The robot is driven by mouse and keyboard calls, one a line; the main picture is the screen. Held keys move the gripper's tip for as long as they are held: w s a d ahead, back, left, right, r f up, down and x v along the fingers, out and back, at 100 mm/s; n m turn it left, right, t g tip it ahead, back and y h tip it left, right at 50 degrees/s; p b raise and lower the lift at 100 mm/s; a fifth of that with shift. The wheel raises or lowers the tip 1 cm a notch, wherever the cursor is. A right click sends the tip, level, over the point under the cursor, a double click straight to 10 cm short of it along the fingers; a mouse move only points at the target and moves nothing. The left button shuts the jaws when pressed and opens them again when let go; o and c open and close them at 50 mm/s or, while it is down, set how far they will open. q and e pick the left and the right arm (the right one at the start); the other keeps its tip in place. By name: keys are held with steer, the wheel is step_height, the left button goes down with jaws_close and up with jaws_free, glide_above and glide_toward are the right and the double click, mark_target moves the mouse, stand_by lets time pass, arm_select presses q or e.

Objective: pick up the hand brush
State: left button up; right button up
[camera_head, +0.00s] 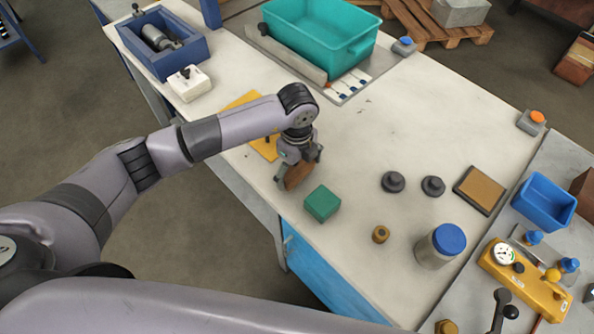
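A small brown block-like thing (297,177), which may be the hand brush, is on or just above the pale worktop, left of the green block. My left gripper (300,167) points down right over it. Its fingers look spread, one to each side, and they partly cover the brown thing. I cannot tell whether they touch it. Bristles or a handle cannot be made out. My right gripper is not in view.
A green block (322,203) stands close to the gripper. Dark knobbed weights (393,182), a brass ring (380,234) and a blue-lidded jar (440,246) stand to the right. A teal bin (320,32) is behind, and a yellow sheet (241,100) lies by the left edge.

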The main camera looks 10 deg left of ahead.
mark_target(297, 167)
arm_select(q)
steer(key=c, duration=0.7)
steer(key=shift+r, duration=0.15)
steer(key=shift+r+b, duration=1.7)
steer(key=shift+r, duration=8.2)
steer(key=o, duration=0.7)
steer(key=shift+c, duration=0.2)
steer(key=c, duration=0.5)
